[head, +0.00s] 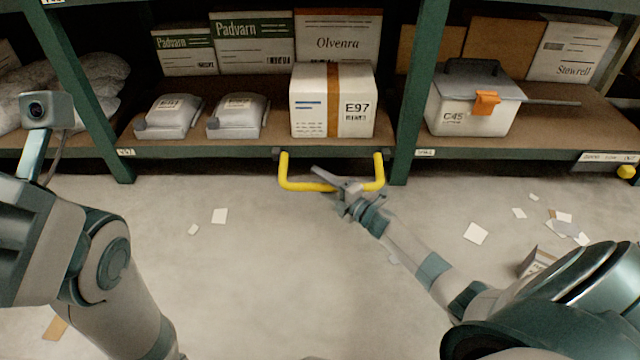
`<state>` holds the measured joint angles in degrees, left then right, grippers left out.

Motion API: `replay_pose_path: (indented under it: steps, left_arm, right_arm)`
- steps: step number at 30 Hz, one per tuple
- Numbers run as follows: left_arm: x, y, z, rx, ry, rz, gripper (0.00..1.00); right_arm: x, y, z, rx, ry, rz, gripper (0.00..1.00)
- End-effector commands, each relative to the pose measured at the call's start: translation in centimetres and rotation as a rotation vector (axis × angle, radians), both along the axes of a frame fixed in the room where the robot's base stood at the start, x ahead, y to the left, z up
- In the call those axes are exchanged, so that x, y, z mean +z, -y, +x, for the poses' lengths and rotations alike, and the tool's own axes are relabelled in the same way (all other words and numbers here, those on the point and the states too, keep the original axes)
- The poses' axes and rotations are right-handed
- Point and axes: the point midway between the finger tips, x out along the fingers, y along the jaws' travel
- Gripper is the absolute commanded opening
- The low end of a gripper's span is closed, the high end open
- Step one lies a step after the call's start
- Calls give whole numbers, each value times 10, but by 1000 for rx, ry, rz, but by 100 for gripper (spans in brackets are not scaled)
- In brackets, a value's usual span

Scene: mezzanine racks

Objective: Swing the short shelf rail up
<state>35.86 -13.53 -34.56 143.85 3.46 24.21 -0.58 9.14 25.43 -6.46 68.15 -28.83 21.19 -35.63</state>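The short shelf rail (308,186) is a yellow U-shaped bar. It hangs below the front edge of the lower shelf, under the white E97 box, with its two ends at dark brackets on the edge. My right gripper (336,184) is at the rail's lower bar, near its right corner, and covers part of it. One grey finger points up and left across the bar. Whether the fingers are closed on the bar is too small to tell. My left arm comes in at the left, but its gripper is out of view.
The E97 box (308,104) stands on the shelf (200,140) right above the rail, beside two grey packages. A green upright (414,100) stands close to the rail's right. The C45 case (455,115) is beyond it.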

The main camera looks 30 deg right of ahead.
Motion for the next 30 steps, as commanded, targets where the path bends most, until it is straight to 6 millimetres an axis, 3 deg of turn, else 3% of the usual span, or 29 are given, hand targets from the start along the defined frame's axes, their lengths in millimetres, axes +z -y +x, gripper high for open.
replay_pose_path:
  steps: [10,15,30]
  left_arm:
    - [2,0,-2,2,10,2,0]
    - [1,1,-1,1,8,4,0]
    - [11,1,1,2,-5,3,0]
  right_arm:
    - [0,0,2,0,0,0,36]
    - [0,0,2,0,0,0,0]
    - [7,-1,1,0,-30,18,0]
